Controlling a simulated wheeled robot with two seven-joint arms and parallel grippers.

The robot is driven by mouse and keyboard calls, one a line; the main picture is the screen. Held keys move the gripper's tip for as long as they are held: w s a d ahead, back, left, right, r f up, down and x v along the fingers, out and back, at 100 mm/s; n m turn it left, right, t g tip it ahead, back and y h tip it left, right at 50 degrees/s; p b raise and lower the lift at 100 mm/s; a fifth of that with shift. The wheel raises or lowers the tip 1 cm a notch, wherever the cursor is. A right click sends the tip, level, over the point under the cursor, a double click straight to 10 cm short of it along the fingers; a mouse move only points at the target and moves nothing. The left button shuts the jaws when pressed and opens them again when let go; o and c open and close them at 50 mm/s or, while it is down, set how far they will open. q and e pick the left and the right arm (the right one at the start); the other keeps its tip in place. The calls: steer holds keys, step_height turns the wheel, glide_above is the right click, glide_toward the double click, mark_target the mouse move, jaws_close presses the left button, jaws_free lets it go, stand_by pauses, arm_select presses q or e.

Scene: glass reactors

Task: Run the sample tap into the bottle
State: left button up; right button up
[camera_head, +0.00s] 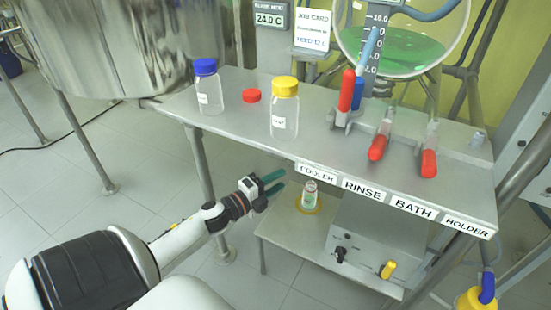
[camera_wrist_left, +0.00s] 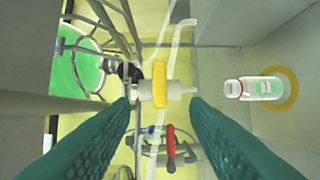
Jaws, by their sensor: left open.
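My left gripper (camera_head: 274,187) is open and empty in the head view, at the front left of the bench, left of the sample bottle. Its green fingers (camera_wrist_left: 160,105) reach forward in the left wrist view. A tap with a yellow handle (camera_wrist_left: 159,83) shows ahead, between the fingertips and apart from them; its grey spout points toward the bottle's side. The head view does not show this tap clearly. The small clear bottle (camera_head: 309,195) stands upright on a yellow ring on the lower shelf. It also shows at right in the left wrist view (camera_wrist_left: 262,88). My right gripper is not in view.
The upper shelf (camera_head: 235,125) overhangs the bottle. It carries a blue-capped bottle (camera_head: 207,88), a red cap (camera_head: 251,96), a yellow-capped bottle (camera_head: 284,108) and red-handled items (camera_head: 379,146). A metal box with knobs (camera_head: 365,245) stands right of the bottle. A steel vessel (camera_head: 120,45) is at left.

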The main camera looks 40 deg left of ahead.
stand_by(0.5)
